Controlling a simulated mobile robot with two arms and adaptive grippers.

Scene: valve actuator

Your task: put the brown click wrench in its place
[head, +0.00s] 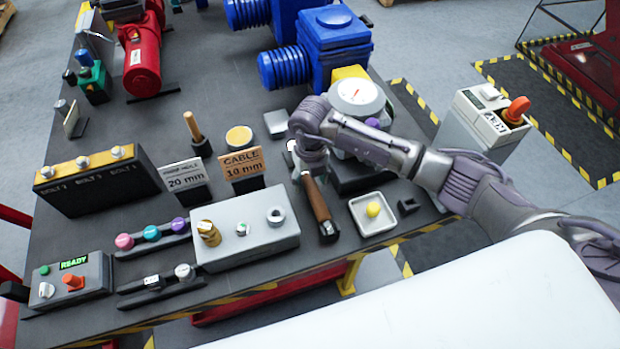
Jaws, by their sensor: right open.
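The brown click wrench (317,205) shows as a brown handle with a dark lower end, slanting beside the right end of the grey box. Its upper end is hidden under my right gripper (308,168). That gripper is open and sits right at the top of the handle; I cannot tell whether it touches it. A second, lighter brown handle (192,127) stands upright in a black holder behind the 20 mm sign. I cannot tell which spot is the wrench's place. My left gripper is not in view.
A grey box (246,236) with fittings stands left of the wrench. A white tray (373,224) with a yellow knob is to its right. The 20 mm sign (184,176), cable sign (243,163) and bolt block (95,182) stand further left. A gauge (355,97) is behind my arm.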

